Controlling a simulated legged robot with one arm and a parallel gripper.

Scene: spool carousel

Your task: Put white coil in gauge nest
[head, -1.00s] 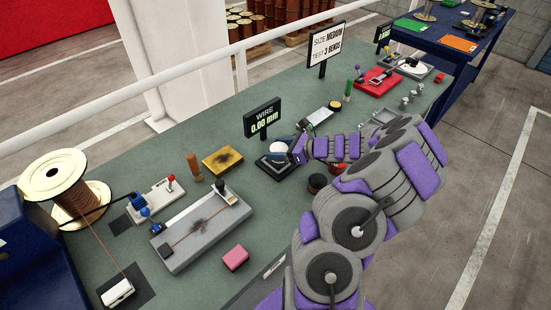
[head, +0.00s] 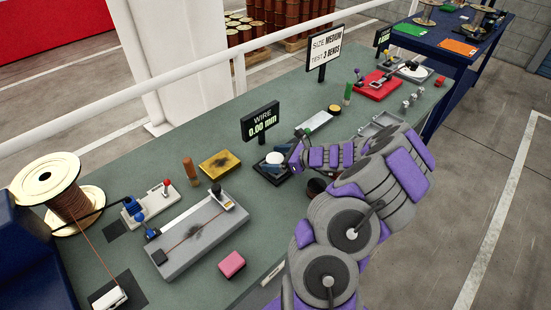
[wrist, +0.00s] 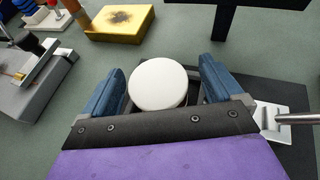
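The white coil (wrist: 157,83) shows as a smooth white disc in the wrist view; it also shows in the head view (head: 275,158). It sits over a dark square nest, which I take as the gauge nest (head: 261,171), in front of the WIRE sign reading 0.00 mm. My gripper (wrist: 160,80) has its blue fingers spread on either side of the coil, with gaps showing. In the head view my gripper (head: 277,157) reaches in from the right. The nest's inside is mostly hidden by the coil and my gripper.
The WIRE sign (head: 262,121) stands just behind the nest. A yellow block (head: 221,162), a brown peg (head: 190,169) and a grey wire fixture (head: 195,233) lie to the left. A dark round piece (head: 316,186) is partly hidden by my arm. A pink block (head: 232,264) lies nearer.

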